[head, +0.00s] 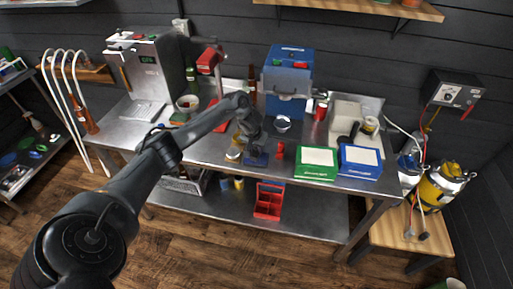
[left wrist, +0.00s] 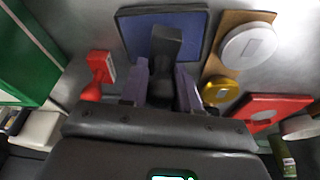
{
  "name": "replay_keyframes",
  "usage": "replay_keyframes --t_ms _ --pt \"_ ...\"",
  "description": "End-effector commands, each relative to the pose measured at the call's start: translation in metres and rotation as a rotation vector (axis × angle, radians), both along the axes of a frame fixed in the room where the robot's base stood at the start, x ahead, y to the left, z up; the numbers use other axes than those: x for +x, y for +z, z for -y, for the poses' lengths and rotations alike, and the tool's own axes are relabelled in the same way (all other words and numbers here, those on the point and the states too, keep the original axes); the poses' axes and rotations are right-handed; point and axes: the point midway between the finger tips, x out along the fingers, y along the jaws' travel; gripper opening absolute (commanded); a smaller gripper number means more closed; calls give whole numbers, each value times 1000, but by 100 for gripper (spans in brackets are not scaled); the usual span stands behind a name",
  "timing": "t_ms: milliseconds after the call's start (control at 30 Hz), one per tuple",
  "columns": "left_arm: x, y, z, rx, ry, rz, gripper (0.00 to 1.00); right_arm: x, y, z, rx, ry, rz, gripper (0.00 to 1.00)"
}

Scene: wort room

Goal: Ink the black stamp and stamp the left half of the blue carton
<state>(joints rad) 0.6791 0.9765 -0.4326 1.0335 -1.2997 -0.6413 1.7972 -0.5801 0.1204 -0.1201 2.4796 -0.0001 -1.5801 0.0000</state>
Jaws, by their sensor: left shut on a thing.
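The black stamp (left wrist: 166,42) is between the two fingers of my left gripper (left wrist: 162,80) in the left wrist view. Its base overlaps the blue ink pad (left wrist: 132,28); I cannot tell whether it touches the pad. In the head view my left gripper (head: 252,142) is over the ink pad (head: 257,161) near the table's front edge, and the stamp is hard to make out there. The blue carton (head: 360,158), with a white top panel, stands to the right, beside the green carton (head: 316,161). My right gripper is not in view.
A red stamp (head: 281,150) stands between the ink pad and the green carton; it also shows in the left wrist view (left wrist: 98,72). A gold-coloured lid (left wrist: 220,90) and a silver lid (left wrist: 248,45) lie on the pad's other side. A blue machine (head: 288,82) stands behind.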

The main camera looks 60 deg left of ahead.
Motion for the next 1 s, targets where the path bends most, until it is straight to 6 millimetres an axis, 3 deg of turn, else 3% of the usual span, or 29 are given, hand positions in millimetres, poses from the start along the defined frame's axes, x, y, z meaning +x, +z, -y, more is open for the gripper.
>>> replay_keyframes --t_ms 1000 --pt "0 -8 0 0 -1 -1 12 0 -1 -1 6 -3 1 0"
